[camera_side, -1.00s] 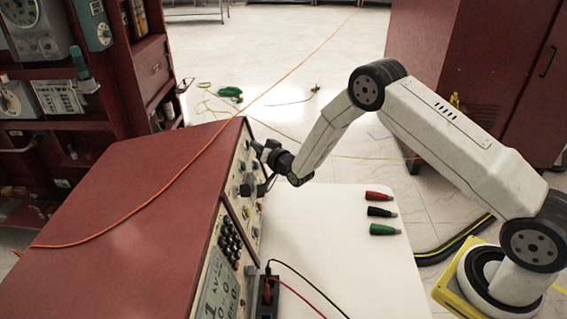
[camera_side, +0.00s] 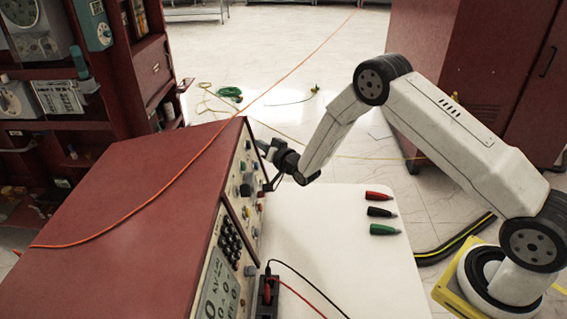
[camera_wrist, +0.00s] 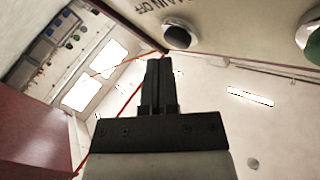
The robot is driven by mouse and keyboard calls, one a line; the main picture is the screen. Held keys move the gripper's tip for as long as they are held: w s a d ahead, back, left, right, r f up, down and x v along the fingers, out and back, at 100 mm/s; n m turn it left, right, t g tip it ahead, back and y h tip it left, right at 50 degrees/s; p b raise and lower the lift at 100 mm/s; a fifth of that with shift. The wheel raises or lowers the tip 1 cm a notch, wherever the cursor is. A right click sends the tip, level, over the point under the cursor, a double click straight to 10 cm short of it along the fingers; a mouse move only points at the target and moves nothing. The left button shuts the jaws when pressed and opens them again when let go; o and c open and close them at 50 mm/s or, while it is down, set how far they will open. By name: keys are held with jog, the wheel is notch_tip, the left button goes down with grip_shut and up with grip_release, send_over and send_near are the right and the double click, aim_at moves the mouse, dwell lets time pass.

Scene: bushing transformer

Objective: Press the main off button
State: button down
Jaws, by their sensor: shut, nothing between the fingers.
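The main off button (camera_wrist: 178,38) shows in the wrist view as a dark round button in a pale ring, beside the lettering "MAIN OFF" on the panel. My gripper (camera_wrist: 158,62) is shut and empty, its fingertips just below and left of that button in the picture. In the side view my gripper (camera_side: 262,146) is close to the upper front panel of the red-topped console (camera_side: 130,205), with a small gap showing. The button cannot be made out in the side view. The console display (camera_side: 220,285) shows zeros.
A green button (camera_wrist: 314,46) is at the right edge of the wrist view. Red (camera_side: 378,195), black (camera_side: 381,212) and green (camera_side: 384,230) plugs lie on the white table (camera_side: 330,270). Red and black leads cross its front. An orange cable lies over the console top.

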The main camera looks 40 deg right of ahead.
jog(key=shift+d, duration=0.1)
dwell(0.3)
jog(key=shift+s+d+r, duration=0.3)
jog(key=shift+s+d, duration=0.55)
jog(key=shift+s, duration=0.05)
jog(key=shift+s+d+r, duration=0.3)
jog(key=shift+s+d, duration=0.5)
jog(key=shift+s, duration=0.05)
